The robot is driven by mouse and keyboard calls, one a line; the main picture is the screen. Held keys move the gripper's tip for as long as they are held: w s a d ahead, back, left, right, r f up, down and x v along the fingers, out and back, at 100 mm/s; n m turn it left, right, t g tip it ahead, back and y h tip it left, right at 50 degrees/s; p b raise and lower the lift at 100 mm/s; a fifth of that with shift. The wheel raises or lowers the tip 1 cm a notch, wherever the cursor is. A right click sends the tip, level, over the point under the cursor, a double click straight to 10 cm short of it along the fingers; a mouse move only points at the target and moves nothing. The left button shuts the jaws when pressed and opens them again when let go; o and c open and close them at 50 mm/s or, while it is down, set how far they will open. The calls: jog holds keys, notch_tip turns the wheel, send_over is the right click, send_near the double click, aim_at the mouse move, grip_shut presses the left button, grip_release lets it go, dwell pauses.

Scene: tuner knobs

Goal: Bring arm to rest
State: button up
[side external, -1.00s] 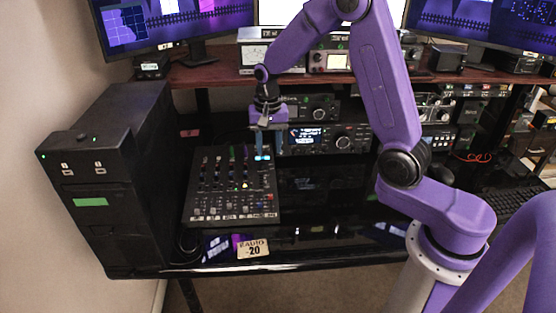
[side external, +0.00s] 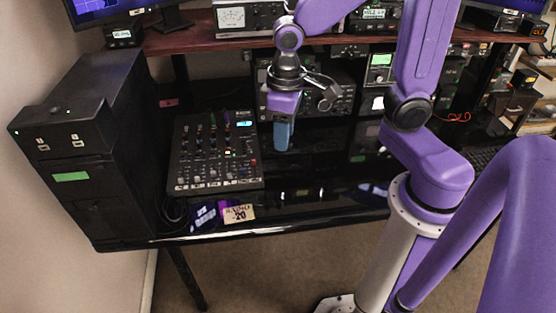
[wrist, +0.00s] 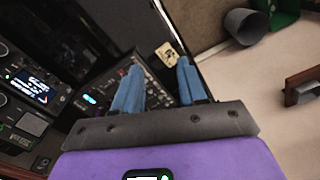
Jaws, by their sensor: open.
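My gripper (side external: 283,136) is purple with blue fingers and points down over the desk, to the right of the black mixer (side external: 185,184). In the wrist view my gripper (wrist: 157,88) shows two blue fingers spread apart with nothing between them. The mixer (wrist: 160,98) shows partly behind the fingers there. The tuner radio (side external: 335,95) with knobs stands behind my gripper in the side view and is partly hidden by it. Its lit display panel (wrist: 32,85) seems to be the one at the left of the wrist view.
A black computer tower (side external: 85,185) stands left of the mixer. A wooden shelf (side external: 200,40) with radio gear and monitors runs above the desk. A grey bin (wrist: 244,26) shows in the wrist view.

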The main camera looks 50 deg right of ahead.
jog(key=s+d+r+n, duration=0.1)
jog(key=s+d+n, duration=0.1)
jog(key=s+n, duration=0.6)
jog(key=s, duration=0.6)
jog(key=shift+d, duration=0.4)
dwell(1.0)
